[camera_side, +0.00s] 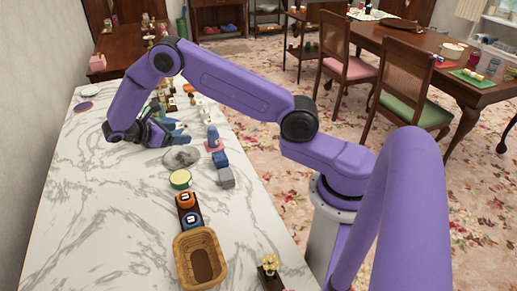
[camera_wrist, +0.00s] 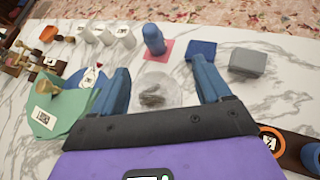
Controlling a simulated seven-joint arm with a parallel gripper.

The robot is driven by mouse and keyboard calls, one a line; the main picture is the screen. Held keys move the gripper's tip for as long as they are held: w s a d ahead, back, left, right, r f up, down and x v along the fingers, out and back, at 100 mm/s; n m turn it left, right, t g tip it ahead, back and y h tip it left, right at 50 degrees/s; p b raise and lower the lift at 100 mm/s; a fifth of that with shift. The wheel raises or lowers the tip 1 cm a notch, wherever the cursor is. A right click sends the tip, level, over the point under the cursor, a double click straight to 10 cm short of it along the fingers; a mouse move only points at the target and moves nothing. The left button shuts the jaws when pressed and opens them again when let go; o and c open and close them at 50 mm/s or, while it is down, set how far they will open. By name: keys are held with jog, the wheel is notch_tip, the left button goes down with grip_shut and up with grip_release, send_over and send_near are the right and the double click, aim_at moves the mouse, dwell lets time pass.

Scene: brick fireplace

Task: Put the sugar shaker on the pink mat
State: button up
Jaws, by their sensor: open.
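The pink mat (camera_side: 216,147) lies on the marble counter; in the wrist view (camera_wrist: 166,51) it is beyond my fingertips. A blue, round-topped upright piece (camera_wrist: 153,38), which looks like the sugar shaker, stands on the mat. It also shows in the side view (camera_side: 212,132). My gripper (camera_side: 184,132) is open and empty, above the counter and left of the mat in the side view. In the wrist view its blue fingers (camera_wrist: 160,64) are spread, with the blue piece beyond them and not touched.
A round grey dish (camera_wrist: 155,92) lies below my fingers. A blue block (camera_wrist: 202,49) and grey block (camera_wrist: 248,62) are right of the mat. Several white cups (camera_wrist: 104,34) and a green cloth-like piece (camera_wrist: 55,108) are left. A wicker basket (camera_side: 181,255) stands nearer the side camera.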

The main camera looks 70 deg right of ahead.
jog(key=s+a+r+t+y, duration=0.2)
jog(key=s+a+r+y, duration=0.1)
jog(key=s+a+r, duration=0.3)
jog(key=s+a+r+t+y, duration=0.1)
jog(key=s+a+r+y, duration=0.2)
jog(key=s+a, duration=0.35)
jog(key=s+d+r+y, duration=0.1)
jog(key=s+y, duration=0.2)
jog(key=s, duration=0.8)
jog(key=s+r+y, duration=0.1)
jog(key=s+y, duration=0.1)
jog(key=s, duration=0.9)
jog(key=shift+s+d+r+m+y, duration=0.25)
jog(key=shift+d+m+y, duration=0.15)
